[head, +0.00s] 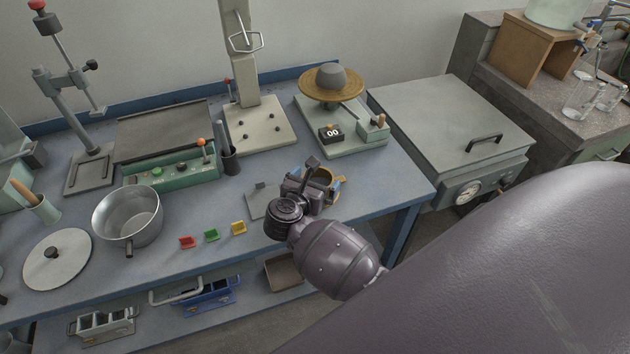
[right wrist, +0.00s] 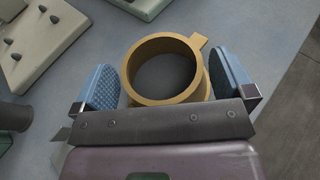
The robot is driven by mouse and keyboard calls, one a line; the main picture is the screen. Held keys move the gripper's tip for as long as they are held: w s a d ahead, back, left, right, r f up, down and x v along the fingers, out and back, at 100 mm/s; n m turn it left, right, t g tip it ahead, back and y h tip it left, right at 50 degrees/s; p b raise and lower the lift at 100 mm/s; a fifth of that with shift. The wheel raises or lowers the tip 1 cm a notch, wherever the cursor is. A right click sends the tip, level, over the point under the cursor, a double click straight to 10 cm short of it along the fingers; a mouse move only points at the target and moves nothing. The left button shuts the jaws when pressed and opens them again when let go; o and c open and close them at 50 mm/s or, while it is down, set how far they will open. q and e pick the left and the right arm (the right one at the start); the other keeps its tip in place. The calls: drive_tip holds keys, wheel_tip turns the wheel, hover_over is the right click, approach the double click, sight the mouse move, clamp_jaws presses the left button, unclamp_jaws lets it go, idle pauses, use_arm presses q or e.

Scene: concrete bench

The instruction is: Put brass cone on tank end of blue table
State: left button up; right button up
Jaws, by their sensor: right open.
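The brass cone (head: 327,175) stands near the front right part of the blue table (head: 385,185), partly hidden behind my right gripper in the head view. In the right wrist view the brass cone (right wrist: 163,99) shows as a round open ring with a small tab at its upper right. My right gripper (right wrist: 168,84) is open, with one blue finger pad on each side of the cone. A gap shows at the left pad; the right pad is close to the cone, and I cannot tell if it touches. A grey lidded tank (head: 450,115) with a gauge stands beyond the table's right end. My left gripper is out of view.
A scale with a brass pan (head: 331,84) stands behind the cone. Red, green and yellow small pieces (head: 211,236) and a metal pot (head: 128,215) lie to the left. Bare tabletop shows between the cone and the table's right edge.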

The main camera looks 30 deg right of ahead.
drive_tip(key=p+v, duration=0.1)
drive_tip(key=v, duration=0.9)
drive_tip(key=shift+s+a+r, duration=0.15)
drive_tip(key=shift+a+r, duration=0.05)
drive_tip(key=shift+a, duration=0.05)
drive_tip(key=shift+s+a+r, duration=0.25)
drive_tip(key=shift+s+a, duration=0.1)
drive_tip(key=shift+a, duration=0.2)
drive_tip(key=shift+d+r+n+t, duration=0.25)
drive_tip(key=shift+d+n+t, duration=0.2)
drive_tip(key=shift+n, duration=0.15)
wheel_tip(320, 180, up, 3)
drive_tip(key=d+n+t, duration=0.2)
drive_tip(key=n+t, duration=0.4)
drive_tip(key=n, duration=0.3)
drive_tip(key=s+d+f+m+g+y, duration=0.1)
drive_tip(key=s+f+m+y, duration=0.5)
drive_tip(key=m, duration=1)
drive_tip(key=s+d+f+m+g+y, duration=0.2)
drive_tip(key=s+f+m+y, duration=0.4)
drive_tip(key=m, duration=1.1)
drive_tip(key=s+f, duration=0.1)
drive_tip(key=s, duration=0.1)
drive_tip(key=shift+s+d+f, duration=0.3)
drive_tip(key=shift+d, duration=0.1)
